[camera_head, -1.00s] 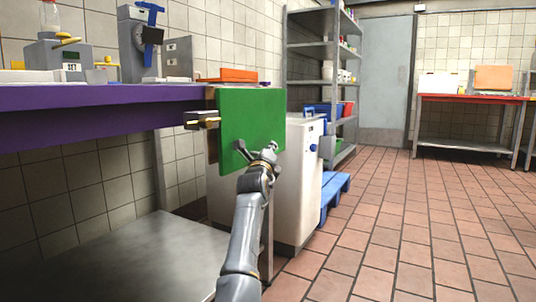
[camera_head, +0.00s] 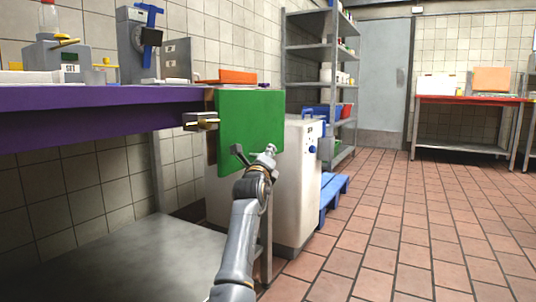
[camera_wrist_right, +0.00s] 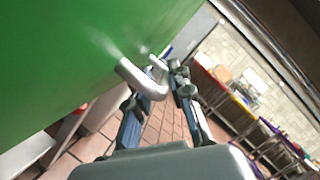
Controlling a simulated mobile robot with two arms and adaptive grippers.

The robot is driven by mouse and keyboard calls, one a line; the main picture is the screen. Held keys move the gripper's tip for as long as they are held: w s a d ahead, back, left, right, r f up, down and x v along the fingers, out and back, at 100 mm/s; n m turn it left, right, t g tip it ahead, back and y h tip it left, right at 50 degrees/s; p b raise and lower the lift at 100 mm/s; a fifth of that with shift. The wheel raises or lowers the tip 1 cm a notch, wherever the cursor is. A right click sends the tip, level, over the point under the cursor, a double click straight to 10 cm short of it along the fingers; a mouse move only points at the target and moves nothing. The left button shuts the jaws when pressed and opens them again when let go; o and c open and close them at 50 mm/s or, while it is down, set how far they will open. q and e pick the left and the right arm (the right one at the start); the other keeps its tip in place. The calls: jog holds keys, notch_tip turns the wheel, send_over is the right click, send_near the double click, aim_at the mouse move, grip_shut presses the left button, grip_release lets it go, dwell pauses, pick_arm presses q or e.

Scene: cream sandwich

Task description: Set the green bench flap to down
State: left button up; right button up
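The green bench flap (camera_head: 250,125) hangs close to upright at the near right end of the purple bench (camera_head: 90,98), its top edge near the bench top. In the right wrist view its green face (camera_wrist_right: 80,45) fills the upper left, with a bent grey handle (camera_wrist_right: 142,80) standing out from it. My right gripper (camera_head: 255,152) is at the flap's lower edge in the head view. In the wrist view its fingers (camera_wrist_right: 165,85) are spread apart close to the handle; whether they touch it I cannot tell. My left gripper is not in view.
A bracket with a brass-coloured pin (camera_head: 203,123) sits under the bench edge left of the flap. A white cabinet (camera_head: 298,185) and a blue pallet (camera_head: 333,190) stand behind it. An orange item (camera_head: 238,76) lies above the flap. Tiled floor (camera_head: 420,220) to the right is clear.

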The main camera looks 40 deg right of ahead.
jog(key=v, duration=0.6)
jog(key=shift+a, duration=0.15)
jog(key=shift+s+f, duration=0.15)
